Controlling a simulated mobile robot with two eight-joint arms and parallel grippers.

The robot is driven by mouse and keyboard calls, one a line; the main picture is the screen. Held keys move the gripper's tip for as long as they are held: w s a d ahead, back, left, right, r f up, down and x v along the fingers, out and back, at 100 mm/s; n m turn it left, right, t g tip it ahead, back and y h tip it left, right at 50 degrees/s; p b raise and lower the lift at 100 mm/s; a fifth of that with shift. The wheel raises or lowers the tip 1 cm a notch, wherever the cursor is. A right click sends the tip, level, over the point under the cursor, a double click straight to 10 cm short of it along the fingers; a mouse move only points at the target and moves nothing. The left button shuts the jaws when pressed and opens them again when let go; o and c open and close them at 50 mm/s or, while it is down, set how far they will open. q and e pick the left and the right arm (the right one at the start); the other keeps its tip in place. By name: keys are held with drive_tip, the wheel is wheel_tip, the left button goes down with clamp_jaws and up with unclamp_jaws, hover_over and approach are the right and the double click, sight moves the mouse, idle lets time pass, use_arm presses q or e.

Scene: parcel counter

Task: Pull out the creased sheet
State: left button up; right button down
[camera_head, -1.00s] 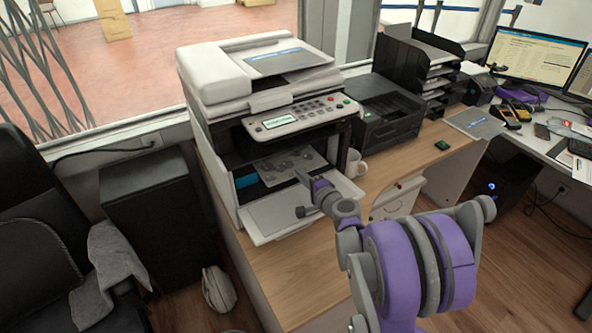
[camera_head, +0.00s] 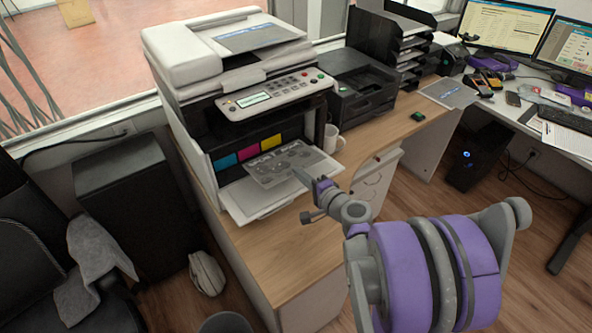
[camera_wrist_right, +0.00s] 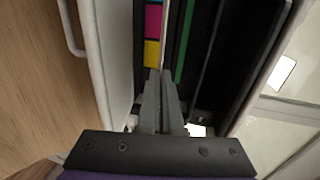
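The creased sheet (camera_head: 280,162), grey with darker patches, sticks out of the printer's (camera_head: 225,75) open front, above the pale lower tray (camera_head: 262,202). Its near edge is at the fingertips of my right gripper (camera_head: 301,177). In the right wrist view, the two grey fingers (camera_wrist_right: 160,88) are closed together on the sheet, which shows edge-on as a thin pale strip (camera_wrist_right: 167,38). Cyan, magenta and yellow cartridges (camera_head: 248,152) show behind the sheet inside the printer. My left gripper is not in view.
A white mug (camera_head: 332,138) stands right of the printer's opening, close to the sheet. A black printer (camera_head: 358,92) and a stacked tray rack (camera_head: 385,45) stand farther right. The wooden counter (camera_head: 275,255) is clear in front. A dark cabinet (camera_head: 135,200) stands left.

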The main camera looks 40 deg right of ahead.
drive_tip(key=s+r+p, duration=0.1)
drive_tip(key=s, duration=0.1)
drive_tip(key=s+r+p, duration=0.1)
drive_tip(key=r, duration=0.1)
drive_tip(key=shift+s+a, duration=0.2)
drive_tip(key=shift+s, duration=0.2)
